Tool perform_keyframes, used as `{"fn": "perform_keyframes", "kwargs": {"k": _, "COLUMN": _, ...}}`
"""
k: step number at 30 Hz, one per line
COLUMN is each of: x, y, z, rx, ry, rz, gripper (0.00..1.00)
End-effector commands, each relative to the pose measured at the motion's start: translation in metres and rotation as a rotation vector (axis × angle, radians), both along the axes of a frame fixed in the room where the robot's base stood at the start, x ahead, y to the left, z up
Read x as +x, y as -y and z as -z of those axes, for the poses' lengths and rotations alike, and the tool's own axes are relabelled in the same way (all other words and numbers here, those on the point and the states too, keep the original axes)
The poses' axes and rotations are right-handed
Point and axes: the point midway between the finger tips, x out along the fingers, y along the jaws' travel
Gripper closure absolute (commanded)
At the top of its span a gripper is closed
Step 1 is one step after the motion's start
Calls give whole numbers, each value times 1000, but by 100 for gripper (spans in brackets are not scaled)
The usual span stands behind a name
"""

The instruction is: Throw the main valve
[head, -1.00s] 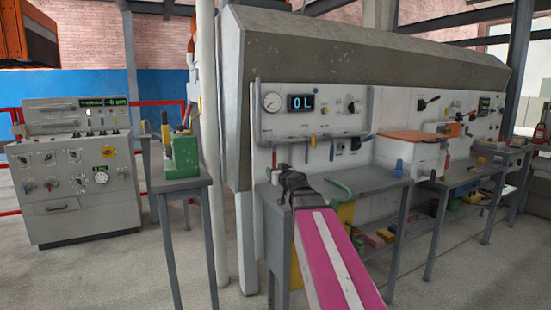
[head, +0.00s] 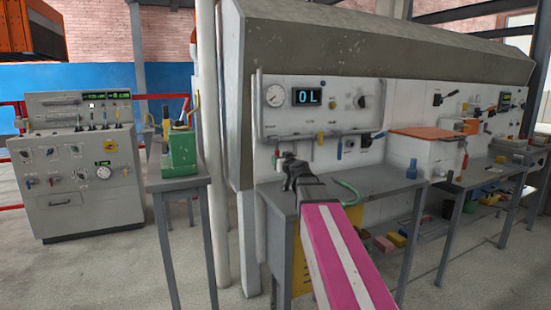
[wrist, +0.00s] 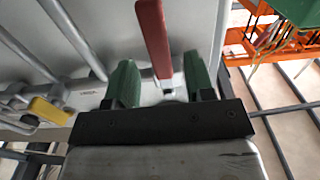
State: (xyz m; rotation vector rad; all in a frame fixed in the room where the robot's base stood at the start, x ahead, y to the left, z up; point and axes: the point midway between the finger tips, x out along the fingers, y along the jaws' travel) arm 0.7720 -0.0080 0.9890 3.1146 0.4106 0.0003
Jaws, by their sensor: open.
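A red lever handle (wrist: 155,40) stands out from the pale panel in the wrist view. It lies between the two green fingers of my gripper (wrist: 160,82), with a gap visible on each side. The fingers are open. I cannot tell from its look alone whether this red lever is the main valve. In the head view, my gripper (head: 289,168) is dark and sits at the left part of the white panel (head: 297,154), close to it. A small red handle (head: 277,152) shows just above it there.
A yellow handle (wrist: 48,110) and grey pipes (wrist: 75,35) lie left of my fingers in the wrist view. A grey bench (head: 385,182) runs below the panel.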

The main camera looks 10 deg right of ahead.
Motion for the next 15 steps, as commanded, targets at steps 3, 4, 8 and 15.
{"fn": "perform_keyframes", "kwargs": {"k": 3, "x": 27, "y": -6, "z": 0, "rx": 0, "ry": 0, "rz": 0, "gripper": 51}}
{"fn": "perform_keyframes", "kwargs": {"k": 4, "x": 31, "y": -7, "z": 0, "rx": 0, "ry": 0, "rz": 0, "gripper": 51}}
{"fn": "perform_keyframes", "kwargs": {"k": 8, "x": 47, "y": -12, "z": 0, "rx": 0, "ry": 0, "rz": 0, "gripper": 51}}
{"fn": "perform_keyframes", "kwargs": {"k": 15, "x": 54, "y": -14, "z": 0, "rx": 0, "ry": 0, "rz": 0, "gripper": 51}}
